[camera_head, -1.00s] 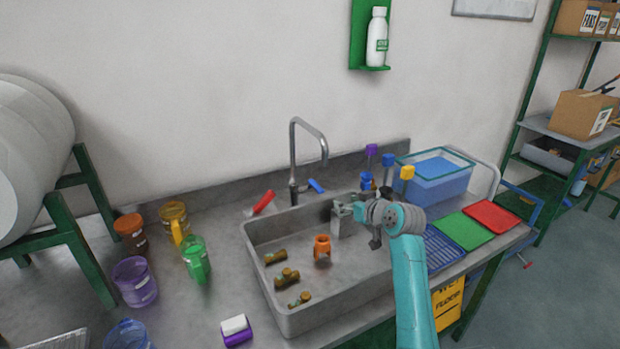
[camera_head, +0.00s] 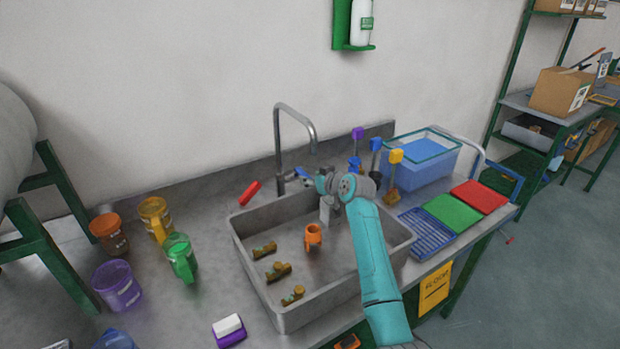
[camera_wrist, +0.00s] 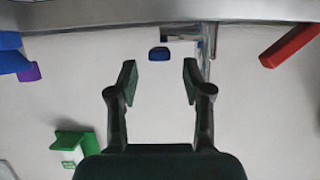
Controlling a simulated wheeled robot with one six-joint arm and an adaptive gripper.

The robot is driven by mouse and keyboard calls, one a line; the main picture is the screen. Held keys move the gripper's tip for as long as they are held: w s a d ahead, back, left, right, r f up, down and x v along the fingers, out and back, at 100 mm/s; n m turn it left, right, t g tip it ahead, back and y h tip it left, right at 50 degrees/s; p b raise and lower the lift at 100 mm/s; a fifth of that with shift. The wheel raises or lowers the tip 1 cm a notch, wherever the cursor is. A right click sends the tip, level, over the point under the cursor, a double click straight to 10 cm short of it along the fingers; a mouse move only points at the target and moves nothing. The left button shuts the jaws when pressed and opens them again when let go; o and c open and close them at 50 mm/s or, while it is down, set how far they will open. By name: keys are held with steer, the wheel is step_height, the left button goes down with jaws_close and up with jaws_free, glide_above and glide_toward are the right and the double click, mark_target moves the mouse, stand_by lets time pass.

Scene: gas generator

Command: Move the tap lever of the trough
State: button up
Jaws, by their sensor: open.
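The trough (camera_head: 245,262) is a grey sink with a tall curved tap (camera_head: 278,140) at its back. A red lever (camera_head: 250,192) lies left of the tap's base, and a blue lever (camera_head: 302,172) is just right of it, partly hidden by my gripper. In the wrist view, which looks upside down, my gripper (camera_wrist: 160,68) is open and empty. The blue lever's end (camera_wrist: 158,54) shows between the fingertips, apart from them and seemingly beyond them. The red lever (camera_wrist: 290,45) is at the upper right there.
An orange fitting (camera_head: 313,236) and several brass fittings (camera_head: 278,271) lie in the trough. Upright brushes (camera_head: 395,158) and a blue-filled tank (camera_head: 425,162) stand to the right. Colored jugs (camera_head: 181,257) stand on the left counter. A green wall dispenser (camera_head: 342,25) hangs above.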

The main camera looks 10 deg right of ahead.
steer(key=shift+x, duration=0.9)
jaws_close()
